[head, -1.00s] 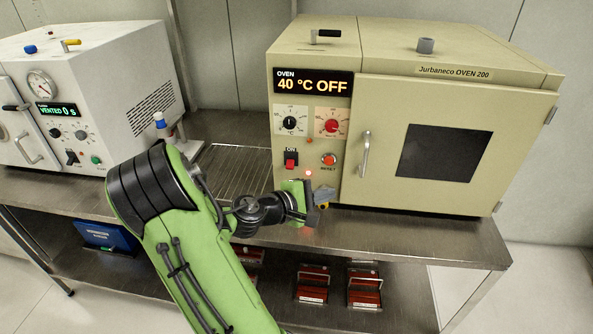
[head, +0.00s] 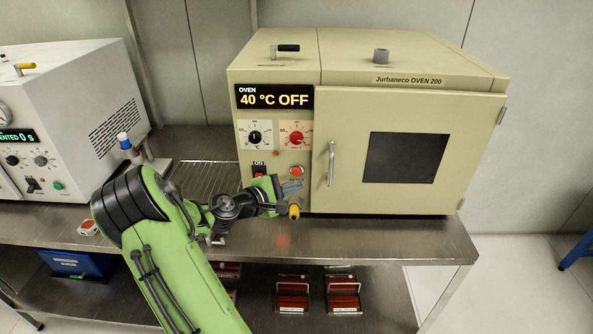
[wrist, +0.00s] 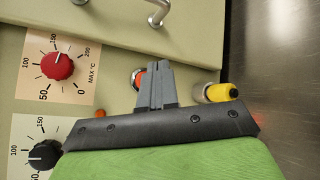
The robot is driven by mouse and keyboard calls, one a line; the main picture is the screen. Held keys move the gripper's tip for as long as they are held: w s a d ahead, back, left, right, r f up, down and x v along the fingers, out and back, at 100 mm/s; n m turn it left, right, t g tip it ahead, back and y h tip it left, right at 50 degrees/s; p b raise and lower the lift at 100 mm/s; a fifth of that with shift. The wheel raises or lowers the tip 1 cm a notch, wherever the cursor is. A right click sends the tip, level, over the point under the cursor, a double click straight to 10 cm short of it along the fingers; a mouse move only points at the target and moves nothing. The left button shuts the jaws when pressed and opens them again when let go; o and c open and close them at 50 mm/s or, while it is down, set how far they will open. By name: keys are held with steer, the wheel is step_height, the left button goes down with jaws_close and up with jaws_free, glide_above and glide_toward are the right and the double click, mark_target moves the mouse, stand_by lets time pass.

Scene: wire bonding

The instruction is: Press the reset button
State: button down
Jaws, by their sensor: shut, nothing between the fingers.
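The oven (head: 410,150) has a round orange-red reset button (head: 297,170) on its front panel, right of the red rocker switch (head: 259,170). My gripper (head: 291,187) is shut and empty, with its grey fingers just below the button in the head view. In the wrist view the fingers (wrist: 157,72) cover the right part of the reset button (wrist: 137,78), whose left edge shows. I cannot tell whether the fingertips touch it. The oven display reads 40 °C OFF.
A yellow-tipped fitting (head: 294,211) sits just below my gripper, close beside it in the wrist view. The door handle (head: 331,163) is to the right. Red and black dials (head: 295,138) lie above. A white machine (head: 75,115) stands left.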

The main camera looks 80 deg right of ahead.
steer(key=shift+w+d, duration=0.2)
steer(key=shift+d, duration=0.75)
steer(key=shift+d+p, duration=0.1)
steer(key=shift+p, duration=0.25)
stand_by(0.9)
steer(key=shift+w+d, duration=0.1)
steer(key=shift+d, duration=0.25)
steer(key=shift+w+d+p, duration=0.1)
steer(key=shift+d+p, duration=0.3)
stand_by(0.5)
steer(key=shift+a, duration=0.85)
steer(key=shift+s, duration=0.2)
steer(key=shift+s+a+b, duration=0.2)
steer(key=shift+a, duration=0.6)
steer(key=shift+s+a+b, duration=0.15)
steer(key=shift+a+b, duration=0.05)
steer(key=shift+a, duration=0.65)
steer(key=shift+s+a+b, duration=0.2)
steer(key=shift+a, duration=0.6)
